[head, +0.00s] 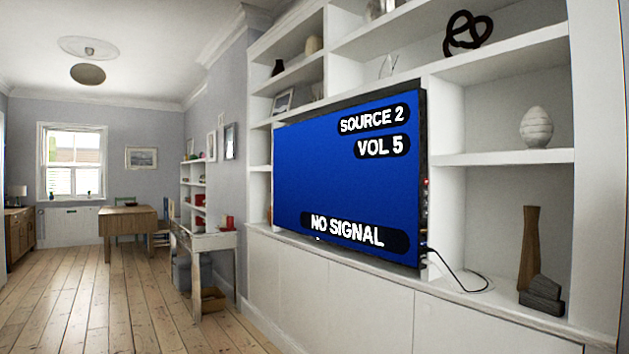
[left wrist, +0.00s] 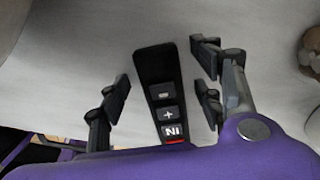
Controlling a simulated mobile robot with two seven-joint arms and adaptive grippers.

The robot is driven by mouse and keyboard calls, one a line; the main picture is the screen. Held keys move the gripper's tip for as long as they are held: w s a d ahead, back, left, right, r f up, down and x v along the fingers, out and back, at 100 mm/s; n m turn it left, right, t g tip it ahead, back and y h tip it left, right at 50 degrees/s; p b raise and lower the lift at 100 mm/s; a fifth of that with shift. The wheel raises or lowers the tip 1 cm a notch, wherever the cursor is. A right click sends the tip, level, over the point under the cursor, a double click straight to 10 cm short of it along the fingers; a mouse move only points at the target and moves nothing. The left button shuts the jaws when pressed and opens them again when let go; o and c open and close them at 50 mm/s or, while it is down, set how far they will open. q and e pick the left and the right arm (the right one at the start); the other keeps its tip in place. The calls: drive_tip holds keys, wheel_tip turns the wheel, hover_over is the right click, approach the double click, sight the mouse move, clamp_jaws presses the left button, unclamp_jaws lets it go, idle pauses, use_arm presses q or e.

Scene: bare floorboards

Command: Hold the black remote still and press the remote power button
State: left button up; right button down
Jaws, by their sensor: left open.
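The black remote (left wrist: 155,75) lies on a pale grey surface in the left wrist view, its long side running up the picture. It shows a minus-like button, a plus button, a button lettered like IN, and a red button (left wrist: 176,142) at its lower end, partly hidden by my purple gripper body. My left gripper (left wrist: 164,84) is open, with its dark fingers on either side of the remote and a gap visible on both sides. The television (head: 345,178) in the head view is on, blue, reading SOURCE 2, VOL 5 and NO SIGNAL. My right gripper is in neither view.
White shelving (head: 505,200) surrounds the television, with a vase (head: 529,245) and dark blocks (head: 542,294) at right. A white side table (head: 205,242) and wooden table (head: 127,224) stand further back. Bare floorboards (head: 95,310) are clear at left. A brownish round object (left wrist: 311,52) sits right of my left gripper.

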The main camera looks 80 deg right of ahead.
use_arm(q)
wheel_tip(320, 180, up, 12)
idle(0.6)
